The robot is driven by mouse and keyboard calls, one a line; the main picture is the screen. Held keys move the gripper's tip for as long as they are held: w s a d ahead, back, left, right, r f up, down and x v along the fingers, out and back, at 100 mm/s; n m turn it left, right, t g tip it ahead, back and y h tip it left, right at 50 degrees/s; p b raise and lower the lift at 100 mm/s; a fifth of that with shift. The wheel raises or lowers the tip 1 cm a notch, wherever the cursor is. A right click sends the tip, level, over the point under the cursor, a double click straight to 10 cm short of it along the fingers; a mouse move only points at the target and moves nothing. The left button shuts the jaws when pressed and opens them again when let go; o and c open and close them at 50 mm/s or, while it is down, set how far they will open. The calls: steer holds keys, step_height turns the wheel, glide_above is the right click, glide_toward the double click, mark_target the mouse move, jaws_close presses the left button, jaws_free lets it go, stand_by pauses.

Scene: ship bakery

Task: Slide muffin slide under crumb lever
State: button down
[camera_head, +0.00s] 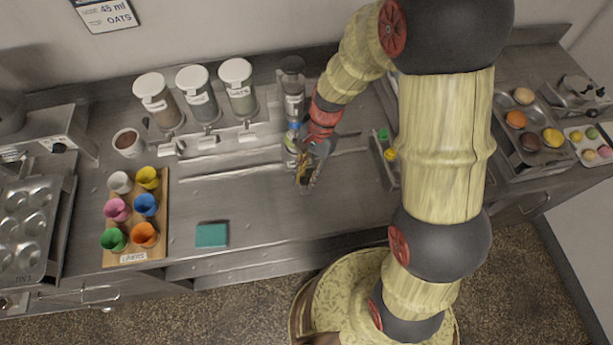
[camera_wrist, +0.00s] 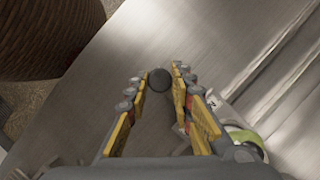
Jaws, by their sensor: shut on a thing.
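My gripper (camera_wrist: 160,88) points down at the counter, right of the middle in the head view (camera_head: 304,184). In the wrist view its yellow and grey fingers close on a dark round knob (camera_wrist: 159,79). What the knob belongs to is hidden, so I cannot tell whether it is the muffin slide. I cannot read which is the crumb lever. Long metal rails (camera_head: 230,171) run along the counter before them.
A darker dispenser (camera_head: 292,85) stands behind my gripper. A white cylinder with a green band (camera_wrist: 242,134) is close beside my right finger. The front counter between block and gripper is clear.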

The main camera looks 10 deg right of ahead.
steer(key=a+p, duration=0.1)
steer(key=a, duration=0.8)
steer(key=shift+a+p, duration=0.25)
steer(key=shift+p, duration=0.1)
steer(key=c, duration=1.6)
jaws_free()
steer(key=shift+c, duration=0.2)
steer(key=shift+o, duration=0.4)
steer(key=shift+d, duration=0.1)
